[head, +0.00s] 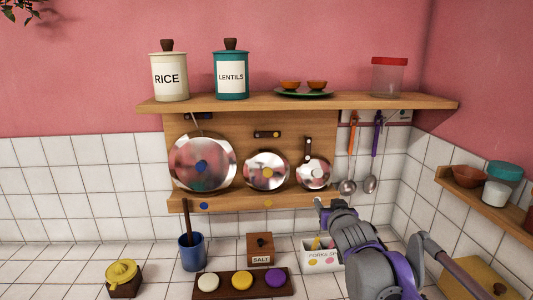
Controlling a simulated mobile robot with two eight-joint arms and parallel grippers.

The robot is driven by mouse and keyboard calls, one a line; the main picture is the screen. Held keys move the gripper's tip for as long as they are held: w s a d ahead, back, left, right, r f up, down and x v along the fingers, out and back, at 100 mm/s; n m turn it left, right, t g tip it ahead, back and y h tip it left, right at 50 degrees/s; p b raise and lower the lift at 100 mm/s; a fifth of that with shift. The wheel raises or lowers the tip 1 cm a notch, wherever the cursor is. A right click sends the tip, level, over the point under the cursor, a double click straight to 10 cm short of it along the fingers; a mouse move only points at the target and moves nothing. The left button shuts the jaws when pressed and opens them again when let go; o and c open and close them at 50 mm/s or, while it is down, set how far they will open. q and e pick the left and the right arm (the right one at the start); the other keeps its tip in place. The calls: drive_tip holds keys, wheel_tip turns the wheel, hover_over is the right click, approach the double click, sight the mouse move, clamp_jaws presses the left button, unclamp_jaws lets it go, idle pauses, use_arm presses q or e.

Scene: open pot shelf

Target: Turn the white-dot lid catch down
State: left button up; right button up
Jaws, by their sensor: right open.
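The white-dot lid (313,174) is the small shiny lid at the right of the rack, with a pale dot at its middle. Its dark catch (308,151) stands roughly upright on the board, its lower end at the lid's upper rim. My right gripper (319,204) is open, in front of the lower rail below this lid, apart from the catch. Its fingers are small and partly hidden by my wrist. My left gripper is out of view.
The yellow-dot lid (266,172) has a level catch (267,134) above it; the large blue-dot lid (202,164) is further left. Ladles (348,186) hang at the right. A salt box (260,249) and white forks box (320,262) stand below. The shelf (300,102) overhangs above.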

drive_tip(key=s+a+f+g, duration=0.1)
drive_tip(key=s+f+g, duration=0.2)
drive_tip(key=s+f, duration=0.6)
drive_tip(key=s+a+f+g, duration=0.1)
drive_tip(key=s+f+g, duration=0.2)
drive_tip(key=s+f, duration=0.6)
drive_tip(key=s+a+f+g+y+p, duration=0.1)
drive_tip(key=s+f+g, duration=0.2)
drive_tip(key=s+f, duration=0.6)
drive_tip(key=s, duration=1)
drive_tip(key=shift+s+n+g, duration=0.15)
drive_tip(key=shift+n+g, duration=0.25)
